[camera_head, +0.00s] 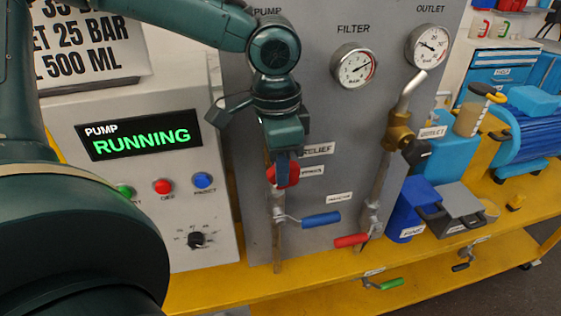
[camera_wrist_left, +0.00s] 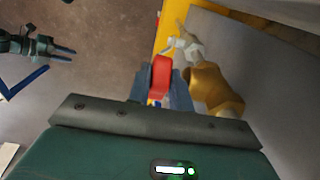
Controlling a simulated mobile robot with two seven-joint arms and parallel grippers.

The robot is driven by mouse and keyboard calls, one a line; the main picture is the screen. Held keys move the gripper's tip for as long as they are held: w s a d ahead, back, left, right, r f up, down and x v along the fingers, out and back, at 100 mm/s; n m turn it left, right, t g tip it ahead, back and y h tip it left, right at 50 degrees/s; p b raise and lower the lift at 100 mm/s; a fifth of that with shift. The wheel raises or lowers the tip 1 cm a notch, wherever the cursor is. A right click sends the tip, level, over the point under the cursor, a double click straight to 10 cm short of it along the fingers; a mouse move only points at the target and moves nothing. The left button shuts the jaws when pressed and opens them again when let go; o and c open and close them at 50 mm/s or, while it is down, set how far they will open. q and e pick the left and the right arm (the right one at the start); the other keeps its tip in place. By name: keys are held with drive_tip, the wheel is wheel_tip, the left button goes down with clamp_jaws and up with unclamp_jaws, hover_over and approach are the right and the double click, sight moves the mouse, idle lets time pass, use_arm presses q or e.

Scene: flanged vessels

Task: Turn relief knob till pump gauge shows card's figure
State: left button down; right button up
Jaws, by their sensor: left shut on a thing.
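My left gripper (camera_head: 284,172) is shut on the red relief knob (camera_head: 287,178), beside the RELIEF label (camera_head: 318,149). The left wrist view shows the red knob (camera_wrist_left: 160,75) between its two fingers. The pump gauge is hidden behind my left arm; only the PUMP label (camera_head: 268,11) above it shows. The card (camera_head: 92,42) at the top left is partly covered by my arm; I read "35", "25 BAR" and "500 ML" on its lines. My right gripper (camera_wrist_left: 65,53) shows at the left of the left wrist view, apart from the panel, with its fingers apart.
The filter gauge (camera_head: 354,66) and outlet gauge (camera_head: 428,46) are uncovered. A blue-handled valve (camera_head: 320,219) and a red-handled valve (camera_head: 351,240) sit below the knob. The pump box display (camera_head: 139,134) reads RUNNING.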

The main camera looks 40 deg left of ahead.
use_arm(q)
drive_tip(key=t+h, duration=0.3)
drive_tip(key=shift+s+a+f+t, duration=0.25)
drive_tip(key=shift+s+a+t, duration=0.05)
drive_tip(key=shift+s+t, duration=0.1)
drive_tip(key=shift+h, duration=0.3)
drive_tip(key=c, duration=1.5)
unclamp_jaws()
drive_tip(key=shift+c, duration=0.2)
wheel_tip(320, 180, up, 10)
